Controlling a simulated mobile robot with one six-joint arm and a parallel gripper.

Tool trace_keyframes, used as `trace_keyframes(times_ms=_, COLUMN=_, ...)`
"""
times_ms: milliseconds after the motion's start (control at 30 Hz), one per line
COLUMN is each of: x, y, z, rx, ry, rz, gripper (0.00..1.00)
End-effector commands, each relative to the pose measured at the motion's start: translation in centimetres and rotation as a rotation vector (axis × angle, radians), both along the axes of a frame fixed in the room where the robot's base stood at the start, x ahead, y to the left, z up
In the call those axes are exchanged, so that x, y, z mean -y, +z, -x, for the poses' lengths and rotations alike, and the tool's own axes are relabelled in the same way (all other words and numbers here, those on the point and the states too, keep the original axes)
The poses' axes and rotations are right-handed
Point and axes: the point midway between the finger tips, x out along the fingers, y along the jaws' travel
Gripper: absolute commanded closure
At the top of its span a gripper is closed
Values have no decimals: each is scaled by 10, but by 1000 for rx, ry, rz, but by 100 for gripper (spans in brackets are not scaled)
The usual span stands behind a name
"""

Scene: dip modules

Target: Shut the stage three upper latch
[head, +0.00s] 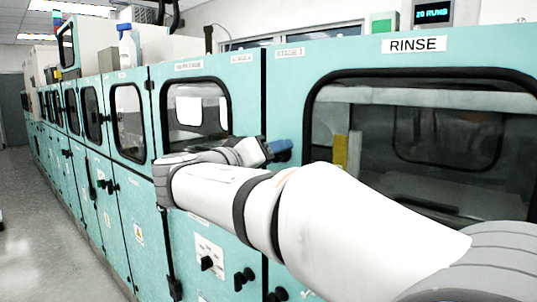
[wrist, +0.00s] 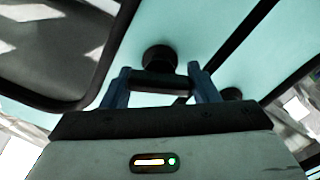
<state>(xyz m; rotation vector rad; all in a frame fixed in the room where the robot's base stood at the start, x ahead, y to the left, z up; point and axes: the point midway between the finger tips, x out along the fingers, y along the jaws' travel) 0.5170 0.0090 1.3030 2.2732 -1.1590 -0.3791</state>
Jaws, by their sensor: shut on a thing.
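My gripper (head: 282,148) is at the upper door panels in the head view, just below and left of the STAGE 3 label (head: 290,52). In the wrist view its two blue fingers (wrist: 160,88) stand on either side of a black latch handle (wrist: 160,81), shut on it. The latch's round black base (wrist: 160,57) sits on the teal panel (wrist: 190,30), close to a dark seam. In the head view this latch is mostly hidden by the fingers. I cannot read the latch's turn exactly.
A dark window frame (wrist: 95,85) is close on the left. Lower latches (head: 243,278) stick out below my arm. The aisle floor (head: 50,210) is clear at the left.

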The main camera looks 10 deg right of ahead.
Motion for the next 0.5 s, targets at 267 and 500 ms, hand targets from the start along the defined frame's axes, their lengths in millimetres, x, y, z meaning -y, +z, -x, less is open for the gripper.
trace_keyframes(times_ms=267, x=-1, y=-1, z=0, rx=-2, ry=0, rz=0, gripper=28)
trace_keyframes(times_ms=500, x=-1, y=-1, z=0, rx=-1, ry=1, rz=0, gripper=25)
